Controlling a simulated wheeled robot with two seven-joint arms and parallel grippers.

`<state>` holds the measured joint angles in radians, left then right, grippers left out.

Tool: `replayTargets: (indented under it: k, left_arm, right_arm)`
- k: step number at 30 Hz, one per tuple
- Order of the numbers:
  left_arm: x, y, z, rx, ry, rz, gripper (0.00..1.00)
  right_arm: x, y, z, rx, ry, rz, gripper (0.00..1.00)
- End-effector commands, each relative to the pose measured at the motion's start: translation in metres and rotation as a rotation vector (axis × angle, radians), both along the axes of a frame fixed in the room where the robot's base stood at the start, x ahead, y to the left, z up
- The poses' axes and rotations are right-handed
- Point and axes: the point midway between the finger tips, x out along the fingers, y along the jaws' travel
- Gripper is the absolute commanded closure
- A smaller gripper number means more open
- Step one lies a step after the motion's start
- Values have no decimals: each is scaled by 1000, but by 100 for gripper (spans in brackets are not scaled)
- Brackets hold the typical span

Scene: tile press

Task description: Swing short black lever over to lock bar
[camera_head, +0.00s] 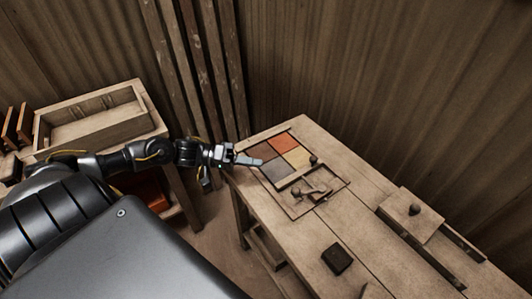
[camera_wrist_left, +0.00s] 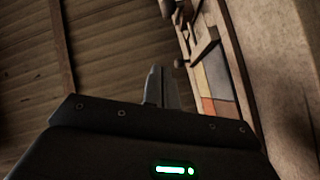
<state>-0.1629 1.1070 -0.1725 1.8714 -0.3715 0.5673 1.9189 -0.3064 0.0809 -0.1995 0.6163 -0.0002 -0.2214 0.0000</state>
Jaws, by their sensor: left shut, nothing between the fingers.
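The tile press frame (camera_head: 318,203) lies on the workbench, with orange, tan and grey tiles (camera_head: 279,170) set in its far part. A wooden bar (camera_head: 297,178) runs along the near edge of the tiles, with a dark round knob (camera_head: 313,160) at its right end. Small dark lever parts (camera_head: 315,194) sit just in front of the bar; which is the short black lever is too small to tell. My left gripper (camera_head: 259,162) is shut and empty at the left edge of the tiles, apart from the levers. Its fingers (camera_wrist_left: 157,87) also show in the left wrist view, beside the tiles (camera_wrist_left: 213,88). My right gripper is out of view.
A dark block (camera_head: 337,259) lies on the front of the bench. A wooden plate with a knob (camera_head: 412,216) sits at the right over slotted rails. A wooden tray (camera_head: 140,92) stands on another table at the left. Planks lean on the wall behind.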

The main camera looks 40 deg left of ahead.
Motion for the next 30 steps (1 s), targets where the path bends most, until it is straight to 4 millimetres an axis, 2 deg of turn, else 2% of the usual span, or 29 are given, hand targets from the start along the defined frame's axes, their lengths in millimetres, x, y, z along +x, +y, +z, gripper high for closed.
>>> replayTargets:
  k: [5,13,21,30]
  left_arm:
    - [19,-29,0,-4,-6,-3,100]
    - [47,-77,-6,-3,-4,-4,100]
    - [26,-97,-23,0,-1,-4,100]
    - [21,-101,-28,0,-1,-2,100]
  right_arm:
    - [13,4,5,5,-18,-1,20]
    - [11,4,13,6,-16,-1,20]
    - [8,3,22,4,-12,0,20]
    - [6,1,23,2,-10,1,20]
